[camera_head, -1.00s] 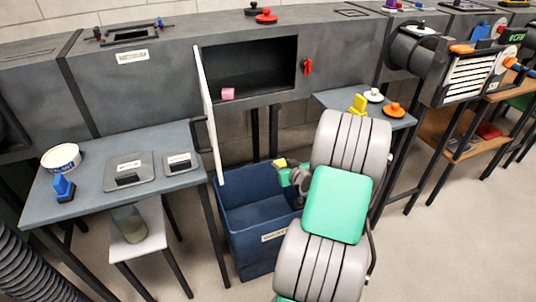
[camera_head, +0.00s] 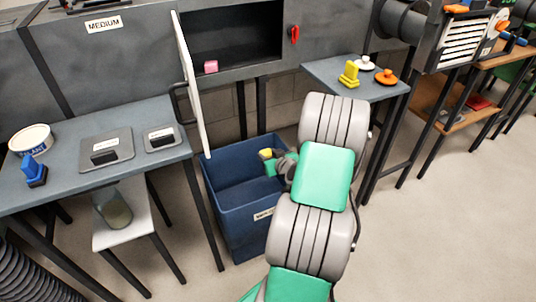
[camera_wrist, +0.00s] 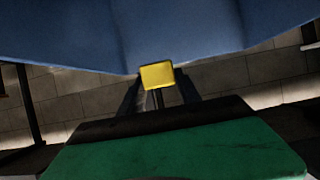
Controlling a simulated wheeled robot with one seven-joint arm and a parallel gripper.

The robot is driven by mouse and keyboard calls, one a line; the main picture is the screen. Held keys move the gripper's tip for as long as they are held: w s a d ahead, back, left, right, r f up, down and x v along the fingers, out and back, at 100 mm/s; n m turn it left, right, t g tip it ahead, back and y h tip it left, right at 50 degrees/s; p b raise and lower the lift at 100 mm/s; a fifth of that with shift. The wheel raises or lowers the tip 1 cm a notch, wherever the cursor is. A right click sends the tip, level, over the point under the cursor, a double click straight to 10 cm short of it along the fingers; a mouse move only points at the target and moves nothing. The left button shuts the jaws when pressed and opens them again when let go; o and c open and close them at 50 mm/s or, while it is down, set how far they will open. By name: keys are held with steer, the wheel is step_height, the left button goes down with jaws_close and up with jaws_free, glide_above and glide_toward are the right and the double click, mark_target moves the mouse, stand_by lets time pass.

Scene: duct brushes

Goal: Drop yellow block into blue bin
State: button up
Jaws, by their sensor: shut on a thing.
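My gripper (camera_head: 273,161) is over the blue bin (camera_head: 222,208), near its right rim in the head view. It is shut on a small yellow block (camera_head: 266,153), which also shows between the fingers in the wrist view (camera_wrist: 157,75). The blue bin fills the top of the wrist view (camera_wrist: 120,35). The bin is open at the top and stands on the floor. My arm hides part of its right side. The part of its inside that I see looks empty.
An open door (camera_head: 192,85) hangs from the grey duct just behind the bin; a pink block (camera_head: 211,67) lies in the duct opening. A left table (camera_head: 60,190) holds a blue brush and plates. A right table (camera_head: 325,72) holds a yellow brush (camera_head: 349,74) and knobs.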

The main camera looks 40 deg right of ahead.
steer(key=o, duration=1.4)
